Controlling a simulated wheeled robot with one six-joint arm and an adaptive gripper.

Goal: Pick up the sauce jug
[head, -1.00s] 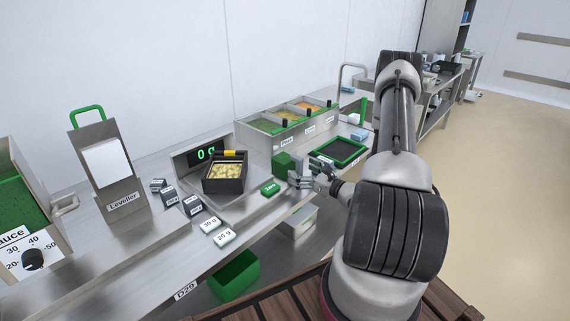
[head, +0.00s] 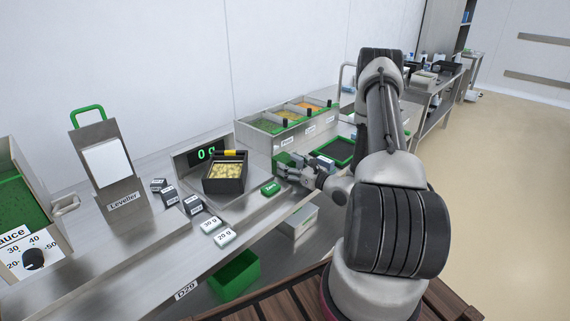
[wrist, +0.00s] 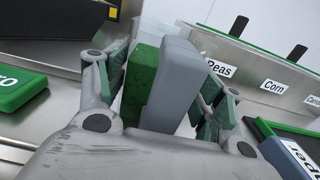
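A small green block-like body (head: 281,159) stands on the bench just right of the scale. In the wrist view the green body (wrist: 138,82) has an upright grey bar (wrist: 173,85) in front of it, like a handle. I take this to be the sauce jug, though no label shows on it. My gripper (head: 285,171) is at its near side. In the wrist view my gripper (wrist: 165,95) is open, with one finger on each side of the grey bar. A gap shows on the left; contact on the right cannot be told.
A black tub (head: 224,185) of yellow pieces sits on the scale. The green Zero button (head: 270,188) is close left of my gripper. Ingredient bins (head: 270,140) stand behind, a dark green-rimmed tray (head: 338,150) to the right. A sauce unit with a dial (head: 34,259) is far left.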

